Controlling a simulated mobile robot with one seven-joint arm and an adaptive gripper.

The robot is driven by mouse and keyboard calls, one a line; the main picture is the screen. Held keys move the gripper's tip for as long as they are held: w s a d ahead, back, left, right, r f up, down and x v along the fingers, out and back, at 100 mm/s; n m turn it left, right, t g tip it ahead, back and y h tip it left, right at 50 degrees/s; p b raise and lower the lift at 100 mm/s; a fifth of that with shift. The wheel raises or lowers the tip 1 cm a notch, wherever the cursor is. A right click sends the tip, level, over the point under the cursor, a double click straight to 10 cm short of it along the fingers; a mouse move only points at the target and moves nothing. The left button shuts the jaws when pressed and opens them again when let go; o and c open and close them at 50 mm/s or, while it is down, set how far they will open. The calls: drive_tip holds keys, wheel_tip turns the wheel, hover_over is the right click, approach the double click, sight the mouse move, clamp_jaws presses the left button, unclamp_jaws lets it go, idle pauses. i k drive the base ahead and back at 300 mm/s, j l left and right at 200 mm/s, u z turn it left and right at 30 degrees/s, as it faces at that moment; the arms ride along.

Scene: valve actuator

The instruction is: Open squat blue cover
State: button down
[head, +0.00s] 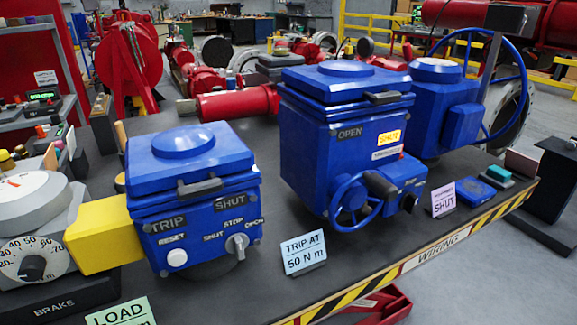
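The squat blue cover (190,160) lies on top of the low blue actuator box (195,210) at the left front of the bench. It looks closed and flat, with a round raised dome and a black handle (200,187) on its front edge. The box front has TRIP and SHUT windows, a white RESET button (177,258) and a grey selector knob (237,244). My gripper is not in view, and nothing is seen touching the cover.
A taller blue actuator (345,140) with its own closed lid and handwheel (356,203) stands to the right. A yellow block (103,236) adjoins the low box's left side, beside a grey dial unit (35,235). Cards stand along the striped bench edge (400,273).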

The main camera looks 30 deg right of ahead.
sight(186, 162)
drive_tip(key=z, duration=0.4)
drive_tip(key=k+l+z, duration=0.3)
drive_tip(key=k+l, duration=0.35)
drive_tip(key=k, duration=0.15)
